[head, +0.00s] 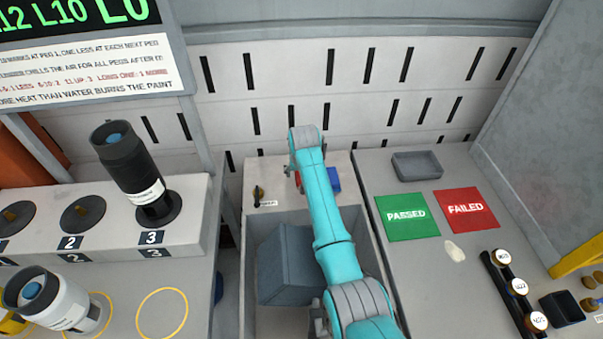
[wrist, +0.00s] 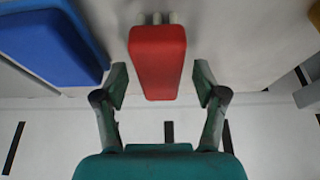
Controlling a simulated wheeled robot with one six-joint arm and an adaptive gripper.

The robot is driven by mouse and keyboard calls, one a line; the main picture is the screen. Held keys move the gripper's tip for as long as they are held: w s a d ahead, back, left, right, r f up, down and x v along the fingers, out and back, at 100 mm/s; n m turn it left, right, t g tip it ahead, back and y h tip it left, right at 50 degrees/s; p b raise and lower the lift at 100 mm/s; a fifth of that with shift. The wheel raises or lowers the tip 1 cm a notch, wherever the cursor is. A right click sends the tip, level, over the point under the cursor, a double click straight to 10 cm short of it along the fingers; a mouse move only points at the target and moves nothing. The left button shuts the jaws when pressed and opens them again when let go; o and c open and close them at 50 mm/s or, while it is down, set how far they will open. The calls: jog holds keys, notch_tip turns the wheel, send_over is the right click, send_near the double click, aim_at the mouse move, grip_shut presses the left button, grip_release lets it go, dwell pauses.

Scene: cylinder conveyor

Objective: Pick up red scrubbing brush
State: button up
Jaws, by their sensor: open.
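The red scrubbing brush (wrist: 158,62) lies in the upper middle of the wrist view, a red block with pale stubs at its far end. My gripper (wrist: 160,84) is open, with one finger on each side of the brush's near end. Gaps show between both fingers and the brush, and nothing is held. In the head view only a sliver of red (head: 298,181) shows at the left edge of my arm, on the pale ledge behind the sink. My arm hides the rest of the brush and my gripper there.
A blue block (head: 334,180) lies just right of the brush, and also shows in the wrist view (wrist: 50,42). The sink (head: 252,235) holds a grey-blue box (head: 286,265). A small black-and-yellow knob (head: 258,195) stands left on the ledge. Green and red mats lie right.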

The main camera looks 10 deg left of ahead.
jog(key=shift+f, duration=0.2)
dwell(0.5)
jog(key=c, duration=1.2)
